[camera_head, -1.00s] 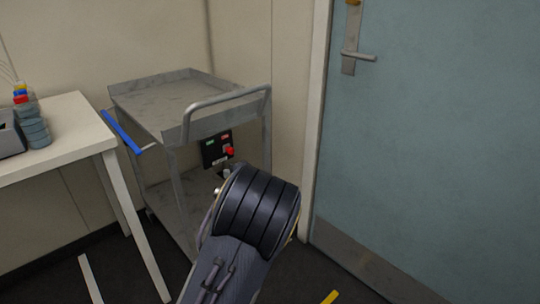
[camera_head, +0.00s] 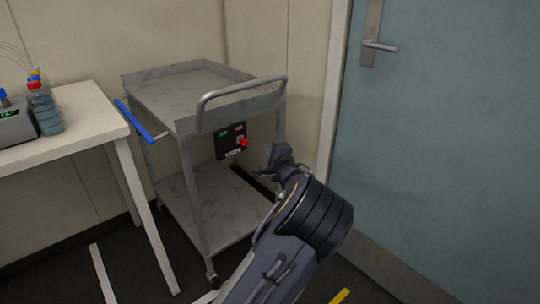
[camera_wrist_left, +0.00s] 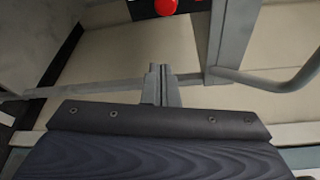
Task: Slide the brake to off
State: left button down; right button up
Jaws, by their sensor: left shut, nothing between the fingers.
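The brake is a black panel (camera_head: 222,146) on the grey cart, below its top tray. It carries a green label on the left, a red label on the right and a red knob (camera_head: 243,143) at its right side, under the red label. The label text is too small to read. My left gripper (camera_head: 264,171) is just right of and below the panel, apart from the knob. In the left wrist view its fingers (camera_wrist_left: 160,72) are shut and empty, with the red knob (camera_wrist_left: 165,6) beyond them at the top edge, partly cut off. My right gripper is not in view.
The cart (camera_head: 215,205) has a raised handle (camera_head: 240,84) above the panel, a lower shelf and a blue bar (camera_head: 133,120) at its left. A white table (camera_head: 85,115) with a bottle (camera_head: 45,110) stands left. A blue-grey door (camera_head: 450,130) is at right.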

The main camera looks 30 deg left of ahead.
aim_at(244, 142)
pick_arm(q)
jog(key=shift+a+r+b, duration=0.15)
jog(key=shift+a+b, duration=0.3)
jog(key=shift+a, duration=1)
jog(key=shift+a+r+b, duration=0.15)
jog(key=shift+a+b, duration=0.3)
jog(key=shift+a, duration=0.95)
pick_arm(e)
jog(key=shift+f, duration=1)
